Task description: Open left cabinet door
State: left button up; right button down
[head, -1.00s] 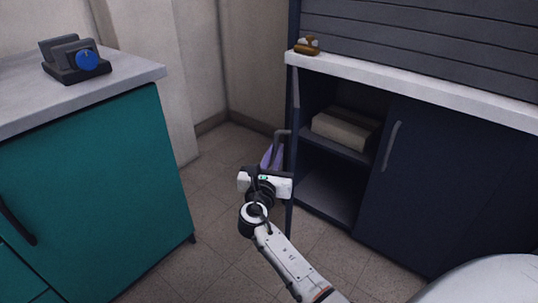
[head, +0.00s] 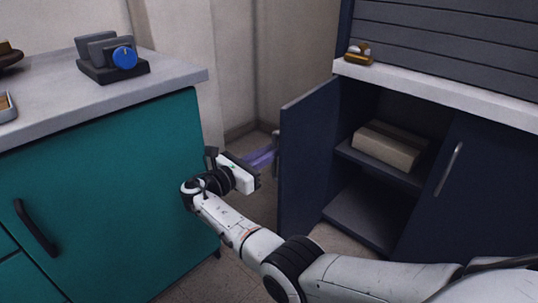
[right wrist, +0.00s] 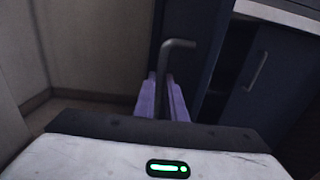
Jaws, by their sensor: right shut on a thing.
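The left cabinet door (head: 308,155) is dark blue and stands swung wide open, its inner face showing in the head view. Its bar handle (head: 276,155) is on the outer face near the free edge. My right gripper (head: 262,158), with purple fingers, is shut on this handle. In the right wrist view the grey handle (right wrist: 168,75) rises between the two purple fingers (right wrist: 160,100), with the door behind it. The fingertips are partly hidden in the head view. My left gripper is not in view.
The open cabinet holds a beige box (head: 389,147) on its shelf (head: 375,165). The right cabinet door (head: 460,200) is closed. A teal cabinet (head: 110,190) stands at the left, close to my right wrist. A narrow floor gap lies between the cabinets.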

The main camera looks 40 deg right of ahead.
jog(key=shift+w+d+g, duration=0.25)
jog(key=shift+w+g, duration=0.05)
dwell(0.4)
jog(key=c, duration=1.8)
grip_release()
jog(key=shift+d+f, duration=0.1)
jog(key=shift+w+a, duration=0.1)
jog(key=shift+a, duration=0.1)
jog(key=a, duration=0.3)
jog(key=s+a, duration=0.1)
jog(key=a, duration=0.6)
jog(key=shift+s+a, duration=0.1)
jog(key=shift+s, duration=0.1)
